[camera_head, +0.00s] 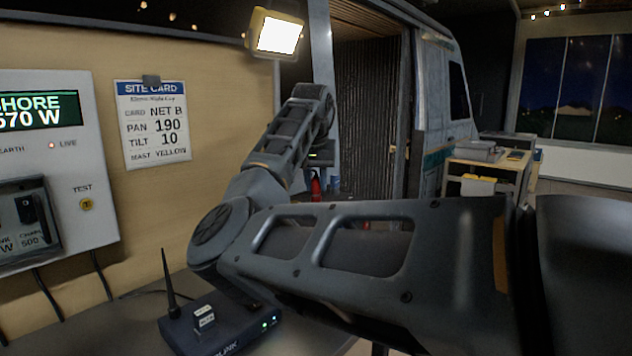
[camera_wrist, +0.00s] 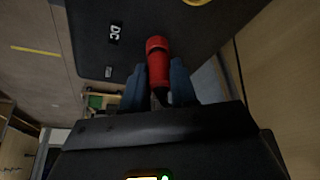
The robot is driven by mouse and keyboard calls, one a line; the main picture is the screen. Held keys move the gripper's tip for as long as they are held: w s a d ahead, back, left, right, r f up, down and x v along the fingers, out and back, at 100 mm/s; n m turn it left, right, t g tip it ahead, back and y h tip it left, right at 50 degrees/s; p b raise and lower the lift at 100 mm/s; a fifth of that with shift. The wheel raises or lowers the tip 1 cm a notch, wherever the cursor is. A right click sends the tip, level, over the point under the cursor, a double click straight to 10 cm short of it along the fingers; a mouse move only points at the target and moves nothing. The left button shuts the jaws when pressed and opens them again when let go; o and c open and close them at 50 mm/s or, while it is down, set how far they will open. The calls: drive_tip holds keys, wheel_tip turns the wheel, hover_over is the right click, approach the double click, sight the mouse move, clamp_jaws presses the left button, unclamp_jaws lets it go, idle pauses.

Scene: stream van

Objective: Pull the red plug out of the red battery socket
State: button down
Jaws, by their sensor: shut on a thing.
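The red plug (camera_wrist: 157,58) is a red cylinder with a dark lower end, in the upper middle of the wrist view. My gripper (camera_wrist: 158,84) is shut on it, with one blue-grey finger on each side. The plug's far end lies against a dark panel (camera_wrist: 195,40) marked "DC". I cannot make out a separate red socket or tell how deep the plug sits. In the head view a small red shape (camera_head: 316,188) shows below my wrist, and my arm hides much of that area.
A black router (camera_head: 215,325) with an upright antenna stands on the bench at lower left. A wall box (camera_head: 60,140) with cables and a site card (camera_head: 153,120) are at left. A lit lamp (camera_head: 275,35) hangs above. A desk (camera_head: 490,165) stands beside the van at right.

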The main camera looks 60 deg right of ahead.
drive_tip(key=shift+r+p, duration=1.1)
drive_tip(key=shift+r, duration=0.05)
drive_tip(key=shift+r+p, duration=1.45)
drive_tip(key=shift+p, duration=0.45)
drive_tip(key=shift+s, duration=0.1)
